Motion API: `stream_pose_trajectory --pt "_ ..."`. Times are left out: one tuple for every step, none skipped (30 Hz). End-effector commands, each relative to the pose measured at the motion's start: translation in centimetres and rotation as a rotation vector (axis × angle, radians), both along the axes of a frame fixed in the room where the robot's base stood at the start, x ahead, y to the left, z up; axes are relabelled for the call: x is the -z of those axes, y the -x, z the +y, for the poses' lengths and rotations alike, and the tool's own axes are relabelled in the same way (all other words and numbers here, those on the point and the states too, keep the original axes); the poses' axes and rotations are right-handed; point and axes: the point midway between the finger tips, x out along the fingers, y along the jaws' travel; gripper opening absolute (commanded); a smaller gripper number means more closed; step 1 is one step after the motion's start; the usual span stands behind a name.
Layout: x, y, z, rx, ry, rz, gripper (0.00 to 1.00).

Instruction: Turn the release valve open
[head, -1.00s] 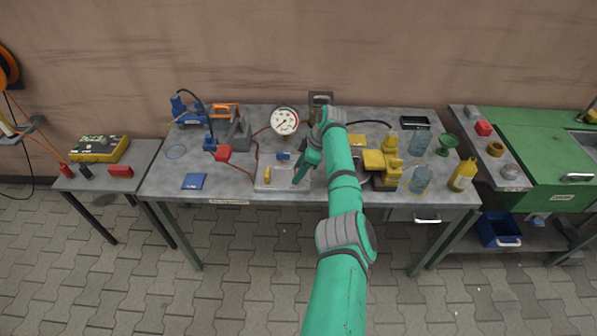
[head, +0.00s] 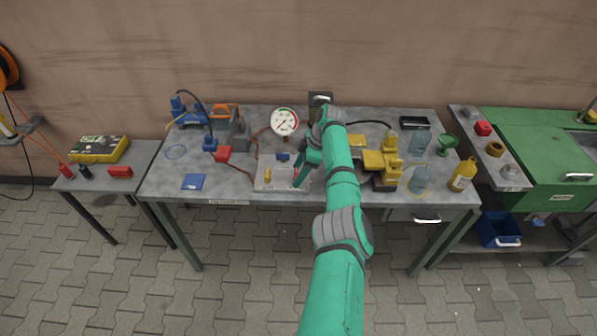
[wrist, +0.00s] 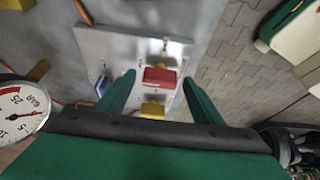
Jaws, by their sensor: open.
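A pale plate (head: 262,186) lies on the workbench and carries small fittings. In the wrist view the plate (wrist: 97,45) bears a red block-shaped handle (wrist: 160,77) and a yellow block (wrist: 152,110). I cannot tell for certain which fitting is the release valve. My gripper (wrist: 159,76) is open, with one finger on each side of the red handle; contact is not clear. In the head view my gripper (head: 301,178) is over the plate's right part and hides some of it. A yellow upright fitting (head: 267,175) shows on the plate's left part.
A round pressure gauge (head: 284,122) stands behind the plate; it also shows in the wrist view (wrist: 18,108). A blue part (head: 283,157) sits near the plate's back edge. A yellow machine (head: 385,165) stands right of my arm. The bench front around the blue pad (head: 194,181) is mostly free.

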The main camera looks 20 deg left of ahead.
Motion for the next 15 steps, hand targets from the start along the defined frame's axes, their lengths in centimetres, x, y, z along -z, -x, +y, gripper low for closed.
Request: stream_pose_trajectory --pt "0.0 0.0 0.0 0.0 0.0 0.0 0.61" --pt "-0.1 0.0 0.0 0.0 0.0 0.0 0.61" --pt "-0.2 0.0 0.0 0.0 0.0 -0.001 0.61" --pt "-0.4 -0.1 -0.1 0.0 -0.001 -0.001 0.61" --pt "-0.6 -0.1 -0.2 -0.001 0.0 -0.001 0.61" --pt "-0.9 -0.2 -0.3 -0.001 0.0 -0.001 0.61" --pt "-1.3 -0.2 -0.5 0.0 -0.001 -0.002 0.61" --pt "-1.7 -0.3 -0.6 0.0 -0.001 -0.002 0.61" --pt "-2.3 -0.3 -0.9 0.0 -0.001 -0.002 0.61" --pt "-2.8 -0.4 -1.1 0.0 -0.001 -0.003 0.61" --pt "-3.4 -0.5 -1.3 0.001 -0.001 -0.004 0.61" --pt "-4.1 -0.6 -1.6 0.0 -0.001 -0.003 0.61" --pt "-4.6 -0.6 -1.8 0.001 -0.001 -0.003 0.61" --pt "-5.2 -0.7 -2.0 0.002 -0.001 -0.004 0.61" --pt "-5.9 -0.8 -2.3 0.001 -0.001 -0.003 0.61"
